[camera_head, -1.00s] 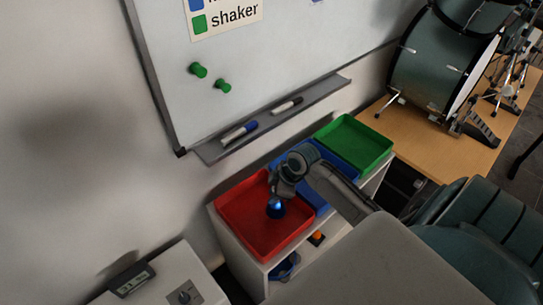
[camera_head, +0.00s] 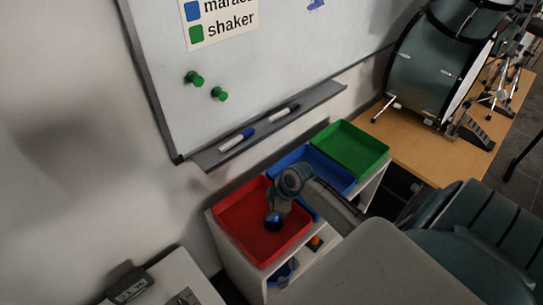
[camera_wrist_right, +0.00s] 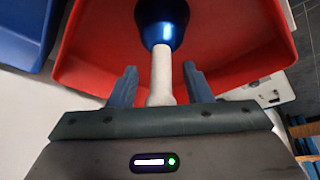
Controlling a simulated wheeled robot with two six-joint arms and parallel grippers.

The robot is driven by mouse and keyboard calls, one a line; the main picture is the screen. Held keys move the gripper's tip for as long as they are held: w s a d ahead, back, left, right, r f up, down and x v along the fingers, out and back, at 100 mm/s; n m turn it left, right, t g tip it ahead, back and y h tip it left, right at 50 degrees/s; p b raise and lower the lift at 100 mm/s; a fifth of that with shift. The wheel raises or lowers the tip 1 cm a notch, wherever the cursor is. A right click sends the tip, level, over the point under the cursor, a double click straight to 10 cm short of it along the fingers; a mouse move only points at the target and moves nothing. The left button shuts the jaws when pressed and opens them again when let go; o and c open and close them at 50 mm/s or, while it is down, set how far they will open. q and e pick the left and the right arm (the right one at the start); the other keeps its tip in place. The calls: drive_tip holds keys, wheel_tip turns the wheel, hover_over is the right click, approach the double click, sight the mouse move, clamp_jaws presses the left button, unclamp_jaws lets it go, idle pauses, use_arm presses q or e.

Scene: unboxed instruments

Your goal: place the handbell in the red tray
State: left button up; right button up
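The handbell has a shiny blue bell (camera_head: 272,221) and a pale handle (camera_wrist_right: 161,75). In the head view the bell shows over the floor of the red tray (camera_head: 238,213); in the wrist view it lies against the red tray (camera_wrist_right: 245,45) too. I cannot tell for certain whether it touches the floor. My right gripper (camera_head: 280,203) is above the bell. In the right wrist view the fingers of my right gripper (camera_wrist_right: 160,80) stand apart on either side of the handle, with a gap at each side. My left gripper is not in view.
A blue tray (camera_head: 340,182) and a green tray (camera_head: 350,148) stand beside the red one on a white shelf unit. A whiteboard with a pen ledge (camera_head: 320,97) is behind. A wooden platform with drums (camera_head: 425,75) is at the right.

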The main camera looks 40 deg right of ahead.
drive_tip(key=b+v, duration=0.2)
drive_tip(key=v, duration=1)
drive_tip(key=shift+a, duration=0.1)
